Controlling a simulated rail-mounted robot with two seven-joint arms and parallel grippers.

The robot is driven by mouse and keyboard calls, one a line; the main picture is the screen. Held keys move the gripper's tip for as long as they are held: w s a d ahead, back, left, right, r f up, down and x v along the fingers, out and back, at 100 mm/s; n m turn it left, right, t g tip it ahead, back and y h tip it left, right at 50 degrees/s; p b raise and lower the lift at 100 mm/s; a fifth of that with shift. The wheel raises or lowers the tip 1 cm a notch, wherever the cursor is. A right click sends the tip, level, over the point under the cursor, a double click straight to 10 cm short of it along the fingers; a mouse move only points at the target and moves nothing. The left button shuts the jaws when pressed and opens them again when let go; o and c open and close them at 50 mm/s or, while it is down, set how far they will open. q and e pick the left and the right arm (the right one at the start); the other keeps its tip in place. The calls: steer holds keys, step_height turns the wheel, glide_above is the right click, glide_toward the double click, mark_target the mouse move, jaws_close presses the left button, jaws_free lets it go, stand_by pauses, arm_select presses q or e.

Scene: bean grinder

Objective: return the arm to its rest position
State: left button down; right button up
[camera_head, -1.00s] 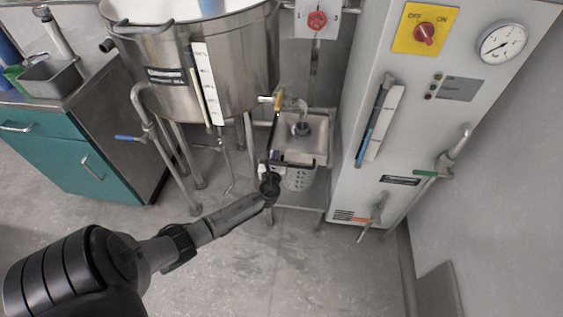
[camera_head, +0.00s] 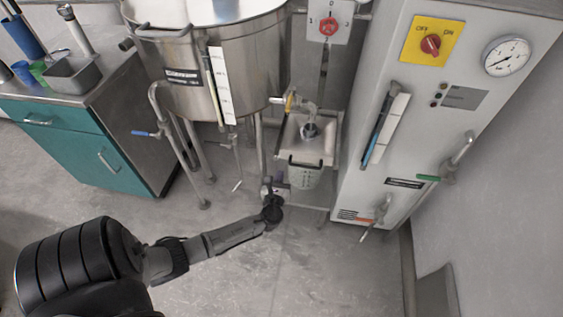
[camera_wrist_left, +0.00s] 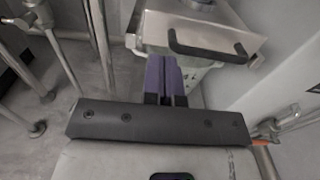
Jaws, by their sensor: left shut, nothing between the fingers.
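My left arm comes in from the lower left in the head view. Its wrist ends in front of the small steel stand with the white perforated basket (camera_head: 304,176). My left gripper (camera_head: 279,180) is small and partly hidden by the wrist there, just left of the basket. In the left wrist view its purple fingers (camera_wrist_left: 163,76) are together with nothing between them. They point toward the steel tray with a black handle (camera_wrist_left: 205,45) and overlap it in the picture; I cannot tell the gap. My right gripper is not in view.
A large steel kettle (camera_head: 200,65) on pipe legs stands behind and left. A teal cabinet (camera_head: 75,144) with a sink is at far left. A white control cabinet (camera_head: 433,125) with a gauge and valve pipes stands right. The floor (camera_head: 310,270) in front is clear.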

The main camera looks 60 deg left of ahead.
arm_select(q)
steer(key=p+v, duration=0.1)
steer(key=v, duration=0.3)
steer(key=shift+s+d+r, duration=0.15)
